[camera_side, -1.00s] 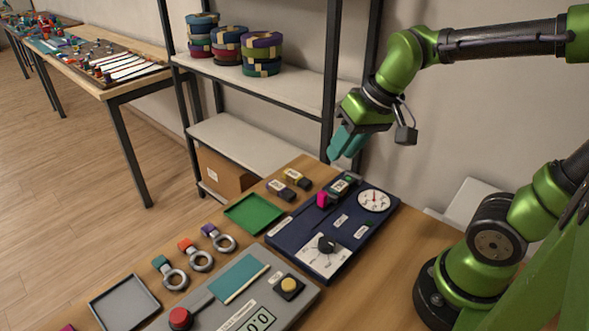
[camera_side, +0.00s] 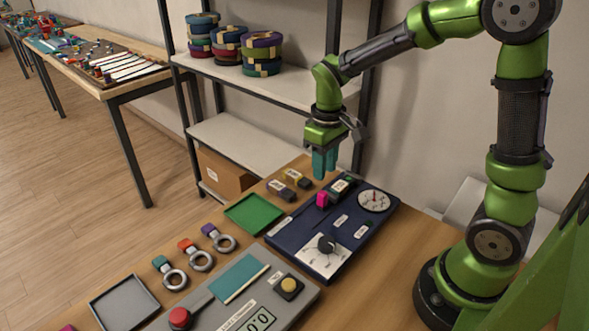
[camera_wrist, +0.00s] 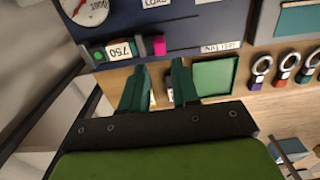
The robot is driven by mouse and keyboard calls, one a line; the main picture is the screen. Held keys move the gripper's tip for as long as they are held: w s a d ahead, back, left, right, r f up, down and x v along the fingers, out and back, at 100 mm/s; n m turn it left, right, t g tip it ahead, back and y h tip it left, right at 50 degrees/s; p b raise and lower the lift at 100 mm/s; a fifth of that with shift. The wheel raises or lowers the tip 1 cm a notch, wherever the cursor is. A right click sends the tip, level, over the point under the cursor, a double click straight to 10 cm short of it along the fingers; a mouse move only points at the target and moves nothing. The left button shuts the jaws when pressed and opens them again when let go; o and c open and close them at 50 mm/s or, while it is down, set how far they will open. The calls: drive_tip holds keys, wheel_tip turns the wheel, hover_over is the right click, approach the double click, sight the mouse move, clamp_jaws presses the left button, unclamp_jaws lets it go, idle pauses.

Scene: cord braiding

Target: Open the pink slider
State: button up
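The pink slider (camera_side: 322,200) is a small pink block on the dark blue panel (camera_side: 290,235), beside a dark block with a label. It also shows in the wrist view (camera_wrist: 159,45), at one end of the block labelled 750 (camera_wrist: 120,51). A thin dark line, perhaps a groove, runs along the panel from it. My gripper (camera_side: 325,176) points down above the panel's back edge, over the slider's far side. In the wrist view its two teal fingers (camera_wrist: 160,70) stand apart with nothing between them, and the slider appears just beyond the tips, not touched.
On the panel are a round gauge (camera_side: 374,201) and a black knob (camera_side: 326,244). Two small labelled blocks (camera_side: 290,186) lie behind it, near my fingers. A green tray (camera_side: 254,213) is to the left. A shelf post (camera_side: 332,80) stands close behind my gripper.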

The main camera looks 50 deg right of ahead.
sight(323, 193)
wheel_tip(323, 193, down, 9)
drive_tip(key=shift+r, duration=0.15)
clamp_jaws()
